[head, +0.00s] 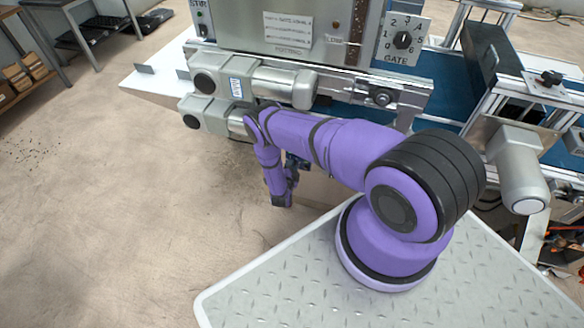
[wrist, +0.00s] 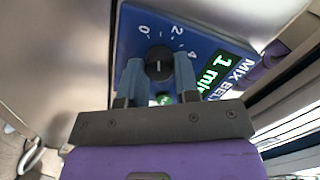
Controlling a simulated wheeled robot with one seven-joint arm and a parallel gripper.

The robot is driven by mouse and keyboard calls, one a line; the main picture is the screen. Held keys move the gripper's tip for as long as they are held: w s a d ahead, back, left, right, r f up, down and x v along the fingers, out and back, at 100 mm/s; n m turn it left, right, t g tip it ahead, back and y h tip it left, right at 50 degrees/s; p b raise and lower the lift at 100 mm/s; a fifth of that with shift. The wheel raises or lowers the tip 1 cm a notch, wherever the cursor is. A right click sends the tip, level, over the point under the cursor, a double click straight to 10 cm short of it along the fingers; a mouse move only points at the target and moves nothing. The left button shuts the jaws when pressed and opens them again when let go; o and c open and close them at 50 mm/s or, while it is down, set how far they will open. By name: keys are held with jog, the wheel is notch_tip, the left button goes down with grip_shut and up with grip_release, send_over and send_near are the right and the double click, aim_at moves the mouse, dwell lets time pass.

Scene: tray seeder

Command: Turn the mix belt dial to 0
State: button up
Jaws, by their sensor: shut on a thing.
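The mix belt dial (wrist: 158,62) is a round black knob on a blue panel (wrist: 205,45) in the wrist view. White numbers 0, 2 and 4 run around it. Its white pointer line points up in the picture, between 0 and 2. In the head view, the dial cannot be seen.
The head view shows another dial, marked GATE (head: 403,40), on the machine. Grey motors (head: 225,85) stick out above my forearm. A grey cylinder housing (head: 518,165) stands right of my arm. The floor (head: 110,220) to the left is open.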

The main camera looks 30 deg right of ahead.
jog(key=n+g, duration=0.1)
jog(key=n, duration=0.3)
jog(key=shift+a+n, duration=0.1)
jog(key=shift+n, duration=0.3)
dwell(0.4)
jog(key=o, duration=0.9)
jog(key=v, duration=1)
jog(key=shift+s+a, duration=0.2)
jog(key=shift+a, duration=0.15)
jog(key=shift+f, duration=0.1)
